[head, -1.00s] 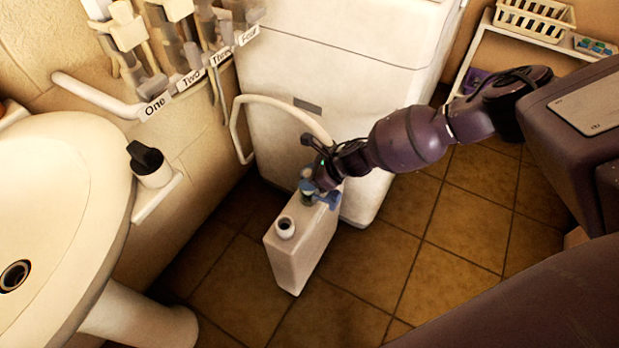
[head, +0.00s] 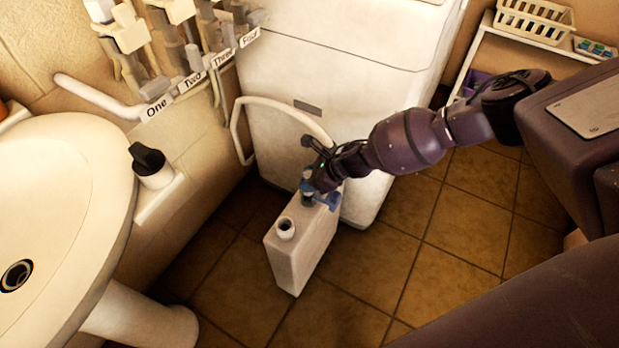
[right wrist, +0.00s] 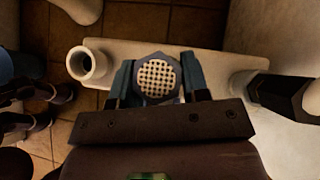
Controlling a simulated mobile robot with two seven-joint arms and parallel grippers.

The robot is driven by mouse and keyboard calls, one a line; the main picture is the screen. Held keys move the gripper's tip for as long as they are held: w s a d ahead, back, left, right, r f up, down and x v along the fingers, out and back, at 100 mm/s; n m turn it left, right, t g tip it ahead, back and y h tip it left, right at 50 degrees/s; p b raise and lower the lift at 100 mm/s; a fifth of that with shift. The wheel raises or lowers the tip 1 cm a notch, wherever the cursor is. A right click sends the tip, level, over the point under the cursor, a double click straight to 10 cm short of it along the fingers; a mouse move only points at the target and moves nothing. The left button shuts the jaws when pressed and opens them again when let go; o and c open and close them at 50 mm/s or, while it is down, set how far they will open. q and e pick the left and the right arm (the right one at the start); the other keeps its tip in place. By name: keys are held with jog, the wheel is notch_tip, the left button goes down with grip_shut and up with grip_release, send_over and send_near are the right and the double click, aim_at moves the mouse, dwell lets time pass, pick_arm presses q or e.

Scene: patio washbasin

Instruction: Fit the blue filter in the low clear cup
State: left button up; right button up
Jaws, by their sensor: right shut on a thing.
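My right gripper (right wrist: 157,85) has its blue fingers shut on a round filter (right wrist: 157,75) with a grey-blue rim and a pale, perforated top. In the head view my right gripper (head: 316,190) is low over the rear end of the white tank's top. Below and between the fingers is a small dark, glassy patch. It may be the low clear cup, but the fingers and filter hide most of it. I cannot tell whether the filter touches it. My left gripper is not in view.
The white tank (head: 290,258) stands on the tiled floor, with an open white neck (head: 286,229) at its near end. The washbasin (head: 70,180) stands left. Floor in front is clear.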

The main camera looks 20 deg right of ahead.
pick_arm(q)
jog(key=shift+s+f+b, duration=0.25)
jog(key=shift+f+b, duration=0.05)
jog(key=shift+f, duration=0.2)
pick_arm(e)
jog(key=shift+f, duration=0.8)
jog(key=o, duration=0.7)
jog(key=shift+s+d+r+p, duration=0.1)
jog(key=shift+d+r+p, duration=0.2)
jog(key=shift+r, duration=0.2)
jog(key=shift+p+v, duration=0.85)
jog(key=shift+v, duration=0.75)
jog(key=shift+p+v, duration=1.6)
jog(key=shift+v, duration=1.55)
jog(key=shift+s+d+r, duration=0.1)
jog(key=shift+s, duration=0.15)
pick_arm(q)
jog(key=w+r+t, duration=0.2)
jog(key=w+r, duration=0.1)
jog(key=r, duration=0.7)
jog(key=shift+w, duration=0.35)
